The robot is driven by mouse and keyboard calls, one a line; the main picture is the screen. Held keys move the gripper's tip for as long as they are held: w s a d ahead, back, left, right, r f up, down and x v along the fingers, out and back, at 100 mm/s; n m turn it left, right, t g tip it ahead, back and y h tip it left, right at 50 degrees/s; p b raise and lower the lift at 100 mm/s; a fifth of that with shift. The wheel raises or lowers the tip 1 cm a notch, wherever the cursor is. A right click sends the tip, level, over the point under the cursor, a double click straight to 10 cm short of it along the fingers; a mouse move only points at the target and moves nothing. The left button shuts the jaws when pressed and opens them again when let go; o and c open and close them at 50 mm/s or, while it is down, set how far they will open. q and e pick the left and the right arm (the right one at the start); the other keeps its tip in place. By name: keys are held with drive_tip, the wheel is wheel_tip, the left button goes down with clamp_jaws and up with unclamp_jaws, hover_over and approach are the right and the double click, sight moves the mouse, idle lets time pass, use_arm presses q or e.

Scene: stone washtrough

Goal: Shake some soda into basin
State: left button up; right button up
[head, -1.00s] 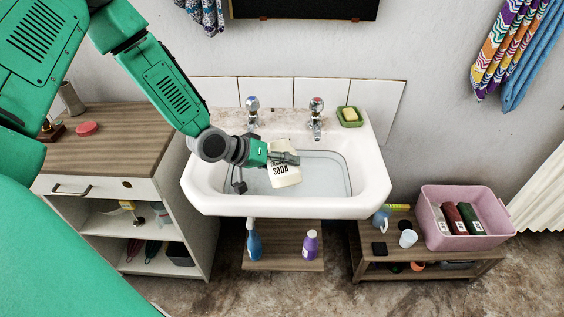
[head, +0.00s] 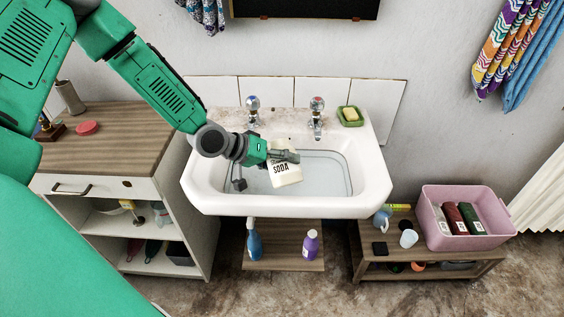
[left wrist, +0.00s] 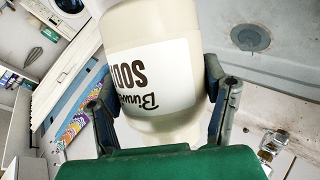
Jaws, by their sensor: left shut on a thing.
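The soda container (head: 284,174) is a cream bottle with a white label reading SODA. My left gripper (head: 284,157) is shut on it and holds it over the basin. In the left wrist view the soda container (left wrist: 152,75) sits between the two fingers (left wrist: 160,105), with its label upside down in that picture. The basin (head: 365,185) is a white sink with clear water in it. Whether any soda is coming out cannot be seen. My right gripper is not in view.
Two taps (head: 317,118) stand at the basin's back edge, beside a green soap dish (head: 350,117). A wooden-topped cabinet (head: 110,140) stands at the left. A pink bin (head: 480,240) with several bottles stands on a low shelf at the right.

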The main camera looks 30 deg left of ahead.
use_arm(q)
drive_tip(key=shift+d, duration=0.1)
idle(0.3)
drive_tip(key=shift+w+h+b, duration=0.1)
drive_tip(key=shift+h+b, duration=0.2)
drive_tip(key=shift+b, duration=0.05)
drive_tip(key=shift+a+g, duration=0.2)
drive_tip(key=shift+g, duration=0.1)
drive_tip(key=shift+d+f+n+b, duration=0.1)
drive_tip(key=shift+n+b, duration=0.2)
drive_tip(key=shift+b, duration=0.05)
drive_tip(key=shift+d+f+b, duration=0.1)
drive_tip(key=shift+d+b, duration=0.05)
drive_tip(key=shift+b, duration=0.2)
drive_tip(key=shift+d+f+h+b, duration=0.1)
drive_tip(key=shift+h+b, duration=0.2)
drive_tip(key=shift+b, duration=0.35)
drive_tip(key=shift+a+b, duration=0.25)
drive_tip(key=shift+b, duration=0.45)
